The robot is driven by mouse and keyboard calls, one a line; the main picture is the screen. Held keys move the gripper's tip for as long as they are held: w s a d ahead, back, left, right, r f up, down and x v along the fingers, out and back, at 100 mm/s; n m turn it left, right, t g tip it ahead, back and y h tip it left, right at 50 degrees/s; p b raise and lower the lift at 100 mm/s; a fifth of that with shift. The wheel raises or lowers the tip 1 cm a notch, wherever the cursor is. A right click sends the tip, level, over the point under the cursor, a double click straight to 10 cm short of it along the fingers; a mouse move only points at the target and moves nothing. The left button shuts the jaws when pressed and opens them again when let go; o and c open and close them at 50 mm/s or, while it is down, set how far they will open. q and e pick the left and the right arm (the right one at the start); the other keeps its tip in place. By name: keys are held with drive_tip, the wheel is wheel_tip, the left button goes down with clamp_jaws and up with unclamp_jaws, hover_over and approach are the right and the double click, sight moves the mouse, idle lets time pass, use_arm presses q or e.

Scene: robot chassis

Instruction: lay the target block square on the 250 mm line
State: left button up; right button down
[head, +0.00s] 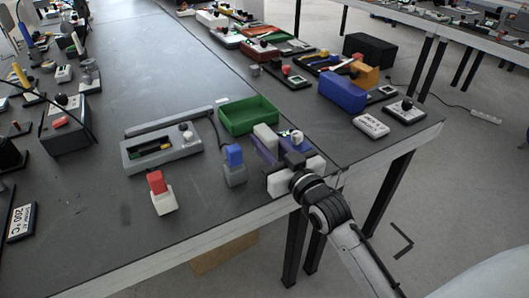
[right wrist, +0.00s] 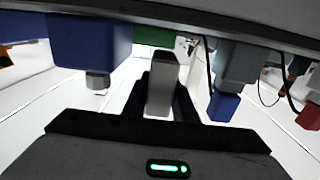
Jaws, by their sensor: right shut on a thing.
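My right gripper (head: 284,152) is near the front edge of the dark table, to the right of a blue-topped grey block. In the right wrist view its dark fingers (right wrist: 160,95) are shut on a light grey block (right wrist: 161,85). In the head view the grey block (head: 265,136) shows beside the gripper, partly hidden by it. I cannot tell whether the block touches the table. No line marked 250 mm can be made out. My left gripper is not in view.
A green tray (head: 236,126) stands just behind the gripper. A blue-topped block (head: 235,172), a red-topped block (head: 161,195) and a grey device (head: 133,161) stand to its left. A blue box (head: 342,92) stands farther right. Bare table lies at the front left.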

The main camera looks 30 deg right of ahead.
drive_tip(key=shift+f, duration=1.4)
drive_tip(key=shift+f, duration=0.1)
drive_tip(key=c, duration=1.4)
unclamp_jaws()
drive_tip(key=shift+f, duration=0.1)
drive_tip(key=shift+c, duration=0.2)
